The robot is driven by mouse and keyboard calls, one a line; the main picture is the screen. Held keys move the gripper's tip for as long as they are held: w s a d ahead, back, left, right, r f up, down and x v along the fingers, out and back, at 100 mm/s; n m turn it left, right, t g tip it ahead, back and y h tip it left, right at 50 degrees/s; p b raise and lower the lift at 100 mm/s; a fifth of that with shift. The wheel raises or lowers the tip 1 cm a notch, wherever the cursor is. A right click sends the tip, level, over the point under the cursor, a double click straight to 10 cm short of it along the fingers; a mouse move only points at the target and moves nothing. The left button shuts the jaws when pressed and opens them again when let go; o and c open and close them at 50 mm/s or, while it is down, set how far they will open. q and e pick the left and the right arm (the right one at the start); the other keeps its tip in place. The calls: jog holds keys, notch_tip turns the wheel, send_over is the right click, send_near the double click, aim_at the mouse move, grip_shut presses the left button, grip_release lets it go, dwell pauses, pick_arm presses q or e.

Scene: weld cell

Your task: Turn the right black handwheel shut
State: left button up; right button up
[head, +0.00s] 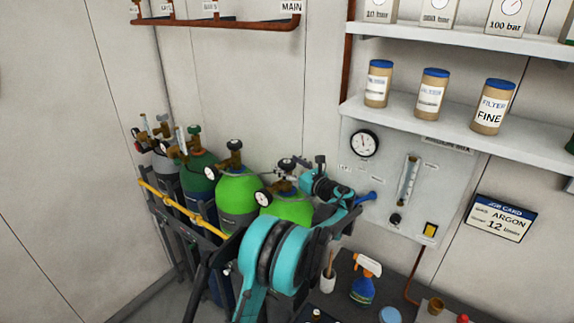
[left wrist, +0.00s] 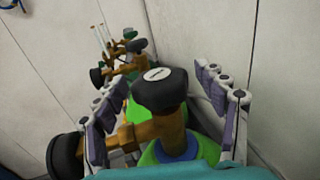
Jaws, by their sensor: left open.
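The right black handwheel (head: 287,163) tops the brass valve of the rightmost bright green cylinder (head: 284,207). In the left wrist view this handwheel (left wrist: 160,90) is large, on its brass stem (left wrist: 150,132). My left gripper (head: 303,168) is at that valve, its body just right of the wheel. In the left wrist view its open fingers (left wrist: 158,84) stand on either side of the wheel, with visible gaps. Whether the pads are level with the wheel is hard to tell. Another black handwheel (head: 234,144) tops the bright green cylinder to the left. My right gripper is not in view.
A round gauge (head: 262,198) sticks out left of the right valve. A yellow rail (head: 176,205) runs before the cylinders. A wall panel (head: 375,165) with a gauge and flow tube is at the right. A spray bottle (head: 363,282) stands on the dark bench.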

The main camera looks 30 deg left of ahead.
pick_arm(q)
jog(key=shift+a, duration=0.15)
jog(key=c, duration=1.2)
jog(key=shift+m+t, duration=0.3)
jog(key=shift+t, duration=0.1)
jog(key=m+t+h+b, duration=0.1)
jog(key=m+t, duration=0.1)
jog(key=m+t+h+b, duration=0.1)
jog(key=t+h, duration=0.1)
jog(key=t, duration=0.1)
jog(key=shift+s+a+m+h, duration=0.1)
jog(key=shift+m+h, duration=0.2)
jog(key=shift+m, duration=0.1)
jog(key=m+t+h, duration=0.3)
jog(key=shift+h+b, duration=0.35)
jog(key=shift+h, duration=0.05)
jog(key=shift+m+t+h, duration=1)
jog(key=shift+m+h, duration=0.4)
jog(key=shift+h, duration=0.5)
